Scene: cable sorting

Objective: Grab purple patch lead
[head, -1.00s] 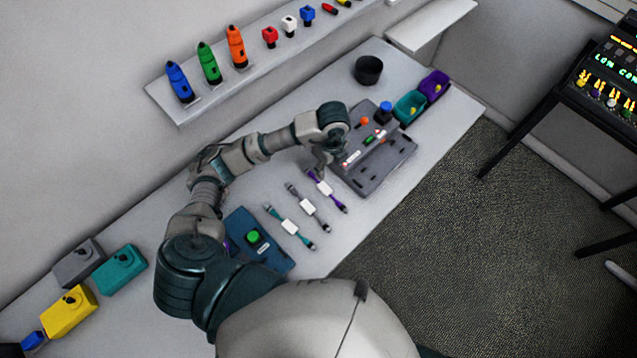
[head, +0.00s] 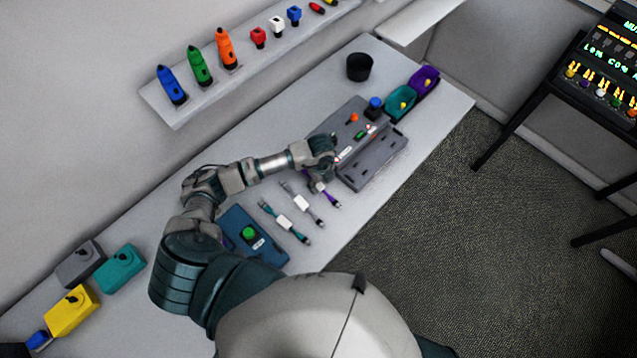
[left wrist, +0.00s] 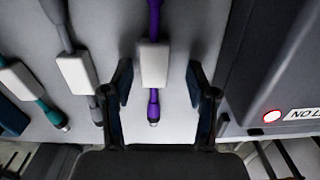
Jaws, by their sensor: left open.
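The purple patch lead (head: 331,199) lies on the table beside the grey device, and its upper part is hidden under my left gripper in the head view. In the left wrist view the purple lead (left wrist: 153,100) with its white label block (left wrist: 154,65) runs between the two fingers. My left gripper (left wrist: 158,100) is open, with one finger on each side of the lead and a gap to each. In the head view the left gripper (head: 317,182) is over the lead. My right gripper is not in view.
A grey lead (head: 303,202) and a teal lead (head: 284,222) lie to the left of the purple one. The grey device (head: 372,165) stands close on the right.

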